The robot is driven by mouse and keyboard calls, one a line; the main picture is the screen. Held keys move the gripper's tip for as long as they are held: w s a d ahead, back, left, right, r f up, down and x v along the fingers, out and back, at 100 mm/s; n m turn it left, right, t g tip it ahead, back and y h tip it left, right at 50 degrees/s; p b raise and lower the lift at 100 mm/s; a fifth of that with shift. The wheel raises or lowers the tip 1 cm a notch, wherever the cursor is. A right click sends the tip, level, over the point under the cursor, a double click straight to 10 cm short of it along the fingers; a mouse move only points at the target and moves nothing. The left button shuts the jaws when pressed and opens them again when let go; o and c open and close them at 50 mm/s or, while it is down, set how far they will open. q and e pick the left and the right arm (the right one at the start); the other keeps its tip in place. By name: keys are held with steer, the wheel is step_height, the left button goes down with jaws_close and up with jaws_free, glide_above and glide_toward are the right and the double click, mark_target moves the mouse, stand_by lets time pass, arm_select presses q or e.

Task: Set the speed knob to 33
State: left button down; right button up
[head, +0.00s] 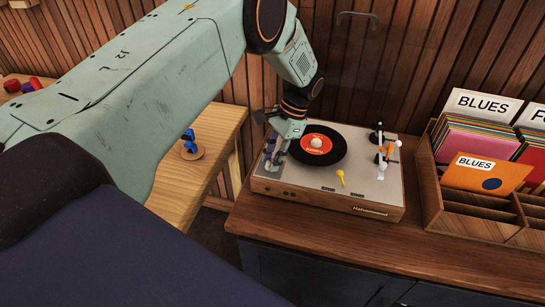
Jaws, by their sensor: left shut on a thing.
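The turntable (325,196) is a pale, wood-sided unit on a brown cabinet, with a black record (330,152) with a red-orange label on its platter. My left gripper (273,152) points down at the left end of the deck, beside the record. It is shut on a small purple knob (269,146), mostly hidden by the fingers. Any speed marks there are too small or covered to read. A yellow knob-like control (340,177) stands free at the front of the deck. My right gripper is not in view.
The tonearm (381,155), with orange and white parts, is at the deck's right. A wooden record crate (433,200) with BLUES dividers stands to the right. A light wooden table (215,140) at left holds a small blue item (189,138). The cabinet front (330,240) is clear.

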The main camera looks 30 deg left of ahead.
arm_select(q)
steer(key=c, duration=1.1)
jaws_free()
steer(key=shift+r, duration=0.1)
steer(key=v, duration=1.2)
steer(key=shift+s, duration=0.1)
